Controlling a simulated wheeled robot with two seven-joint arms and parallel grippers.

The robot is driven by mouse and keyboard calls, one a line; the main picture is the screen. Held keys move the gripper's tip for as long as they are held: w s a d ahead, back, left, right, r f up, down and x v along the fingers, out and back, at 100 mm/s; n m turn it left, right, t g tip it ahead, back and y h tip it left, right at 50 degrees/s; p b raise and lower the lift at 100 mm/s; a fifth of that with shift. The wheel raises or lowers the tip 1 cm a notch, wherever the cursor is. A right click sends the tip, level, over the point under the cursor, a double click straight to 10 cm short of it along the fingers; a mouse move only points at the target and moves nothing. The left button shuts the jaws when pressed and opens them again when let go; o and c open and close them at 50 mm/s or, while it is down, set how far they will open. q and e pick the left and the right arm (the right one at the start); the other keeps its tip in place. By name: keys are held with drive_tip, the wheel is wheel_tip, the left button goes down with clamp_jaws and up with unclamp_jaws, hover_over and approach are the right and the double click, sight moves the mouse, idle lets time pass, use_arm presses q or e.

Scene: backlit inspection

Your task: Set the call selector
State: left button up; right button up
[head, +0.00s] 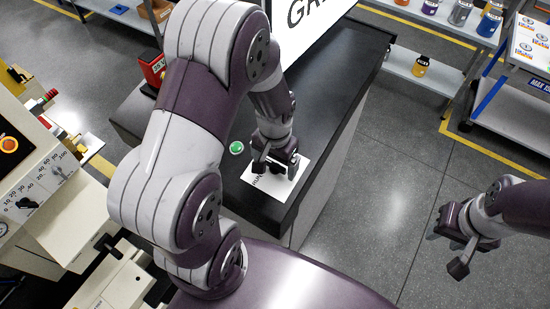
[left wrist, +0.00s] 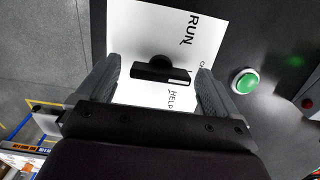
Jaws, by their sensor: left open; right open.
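The call selector (left wrist: 150,73) is a black bar knob on a white label plate (left wrist: 130,30) in the left wrist view. A pale stripe marks its right end, which points right and slightly down. "RUN" is printed above right and "HELP" below right; the small text between is partly hidden by a finger. My left gripper (left wrist: 158,70) is open, with one finger on each side of the knob and gaps showing. In the head view my left gripper (head: 275,168) is over the plate (head: 268,201) and hides the knob. My right gripper (head: 449,248) is open and empty over the floor.
A green button (head: 236,147) sits on the dark counter (head: 338,75) beside the plate. A red button (left wrist: 308,103) shows further right in the left wrist view. A big lettered sign (head: 300,30) stands behind. A machine with dials (head: 35,190) is at left.

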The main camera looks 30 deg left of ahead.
use_arm(q)
drive_tip(key=shift+d, duration=0.1)
drive_tip(key=c, duration=1.1)
drive_tip(key=shift+o, duration=0.3)
drive_tip(key=n, duration=0.5)
drive_tip(key=shift+a+h, duration=0.2)
drive_tip(key=shift+h, duration=0.2)
drive_tip(key=n, duration=0.6)
drive_tip(key=shift+a+n+t+h, duration=0.1)
drive_tip(key=shift+n+t+h, duration=0.2)
drive_tip(key=shift+t+h, duration=0.1)
drive_tip(key=o, duration=1)
